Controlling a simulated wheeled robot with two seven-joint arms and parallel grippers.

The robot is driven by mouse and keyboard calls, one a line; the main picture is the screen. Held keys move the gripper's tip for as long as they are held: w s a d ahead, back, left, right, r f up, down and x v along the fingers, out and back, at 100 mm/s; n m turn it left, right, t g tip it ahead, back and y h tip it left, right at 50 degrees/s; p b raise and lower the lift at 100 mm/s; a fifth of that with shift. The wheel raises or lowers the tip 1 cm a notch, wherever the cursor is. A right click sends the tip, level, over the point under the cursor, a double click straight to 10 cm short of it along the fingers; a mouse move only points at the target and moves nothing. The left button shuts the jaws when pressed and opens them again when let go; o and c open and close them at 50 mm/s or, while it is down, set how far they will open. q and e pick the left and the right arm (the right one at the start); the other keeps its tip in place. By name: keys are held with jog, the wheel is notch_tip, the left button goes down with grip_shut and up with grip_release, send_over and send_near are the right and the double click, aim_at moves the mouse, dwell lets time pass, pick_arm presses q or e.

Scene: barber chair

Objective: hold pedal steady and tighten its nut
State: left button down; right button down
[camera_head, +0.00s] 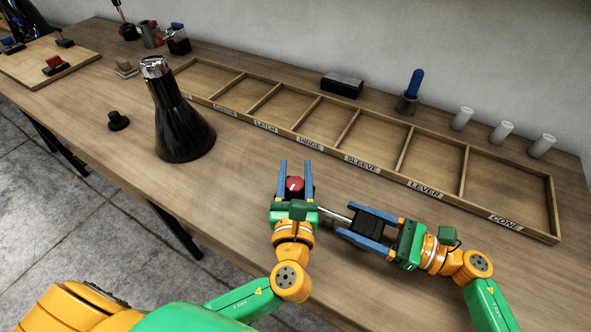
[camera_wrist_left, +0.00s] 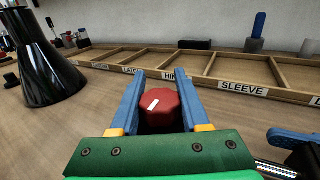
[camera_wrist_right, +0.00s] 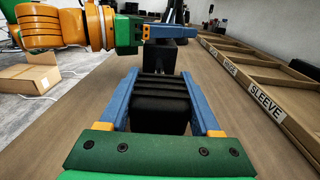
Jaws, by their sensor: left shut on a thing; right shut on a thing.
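The pedal (camera_head: 374,222) is a black ribbed block with a silver shaft (camera_head: 334,214) that points left toward my left gripper. My right gripper (camera_head: 348,221) is shut on the pedal, one blue finger along each side; the pedal also fills the jaws in the right wrist view (camera_wrist_right: 160,102). The nut (camera_head: 294,187) is a red cap with a white mark. My left gripper (camera_head: 296,168) is shut on it, and it shows between the fingers in the left wrist view (camera_wrist_left: 159,104). The join between shaft and nut is hidden by my left gripper.
A wooden tray (camera_head: 383,170) with labelled, empty compartments lies behind the grippers. A black cone (camera_head: 182,128) with a silver top and a small black knob (camera_head: 118,121) stand to the left. A blue-handled tool (camera_head: 411,88) and white cylinders (camera_head: 502,132) stand along the wall.

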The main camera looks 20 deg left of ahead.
pick_arm(q)
jog(key=m+h, duration=0.2)
jog(key=h, duration=0.1)
jog(key=d+m+h, duration=0.1)
jog(key=m+h, duration=0.2)
jog(key=h, duration=0.2)
jog(key=shift+w+d+m+t+h, duration=0.1)
jog(key=shift+d+m+t+h, duration=0.1)
jog(key=shift+m+t+h, duration=0.15)
jog(key=m+g+h, duration=0.1)
jog(key=m+h, duration=0.1)
jog(key=h, duration=0.2)
jog(key=d+m+g+h, duration=0.1)
jog(key=m+g+h, duration=0.1)
jog(key=m+h, duration=0.1)
jog(key=shift+d+h, duration=0.15)
jog(key=shift+h, duration=0.2)
jog(key=m+g+h, duration=0.2)
jog(key=s+m+g+h, duration=0.1)
jog(key=g, duration=0.1)
jog(key=shift+d+m+h, duration=0.3)
jog(key=shift+m+h, duration=0.05)
jog(key=shift+h, duration=0.05)
jog(key=shift+s+d+m+g+h, duration=0.15)
jog(key=shift+s+m+g+h, duration=0.1)
jog(key=shift+m+g+h, duration=0.7)
jog(key=shift+s+d+m+g+h, duration=0.15)
jog(key=shift+s+m+g+h, duration=0.15)
jog(key=shift+m+g, duration=0.75)
jog(key=shift+g, duration=0.45)
